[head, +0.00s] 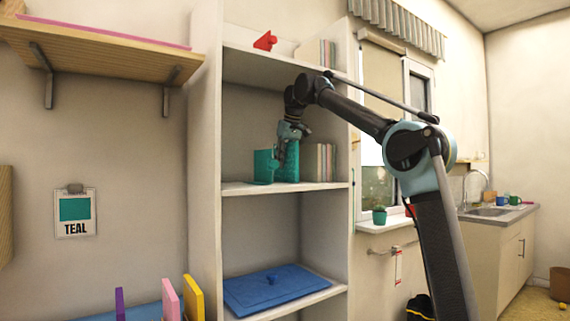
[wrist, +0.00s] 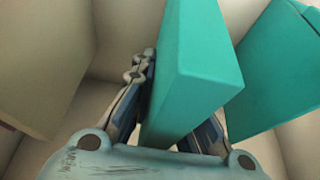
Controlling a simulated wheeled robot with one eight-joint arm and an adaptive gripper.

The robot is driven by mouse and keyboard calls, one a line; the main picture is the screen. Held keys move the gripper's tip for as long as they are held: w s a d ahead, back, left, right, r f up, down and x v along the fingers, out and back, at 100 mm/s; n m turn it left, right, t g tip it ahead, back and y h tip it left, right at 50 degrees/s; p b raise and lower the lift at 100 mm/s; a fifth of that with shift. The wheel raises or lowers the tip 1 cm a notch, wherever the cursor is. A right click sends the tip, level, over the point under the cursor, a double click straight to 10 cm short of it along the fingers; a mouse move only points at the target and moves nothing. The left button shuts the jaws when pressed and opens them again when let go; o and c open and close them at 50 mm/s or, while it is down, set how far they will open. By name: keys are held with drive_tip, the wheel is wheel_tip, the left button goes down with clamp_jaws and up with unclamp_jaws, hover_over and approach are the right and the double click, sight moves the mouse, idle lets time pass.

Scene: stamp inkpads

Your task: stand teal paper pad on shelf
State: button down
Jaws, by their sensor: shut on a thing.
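My gripper (head: 291,140) is inside the middle compartment of the white shelf unit, pointing down and shut on a teal paper pad (head: 292,163). The pad is upright, with its lower edge at or very near the shelf board (head: 240,188); I cannot tell whether it touches. In the wrist view the pad (wrist: 198,70) stands between the two fingers (wrist: 170,125). A second teal piece with a small knob (head: 264,168) stands just left of the held pad. It shows at the right in the wrist view (wrist: 280,75), with a narrow gap between them.
Several pale books (head: 325,162) stand at the compartment's right wall. A blue lid-like piece with a knob (head: 275,289) lies on the board below. A red piece (head: 265,41) sits on the top shelf. A sign reading TEAL (head: 75,212) hangs on the left wall.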

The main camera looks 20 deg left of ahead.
drive_tip(key=c, duration=1.5)
unclamp_jaws()
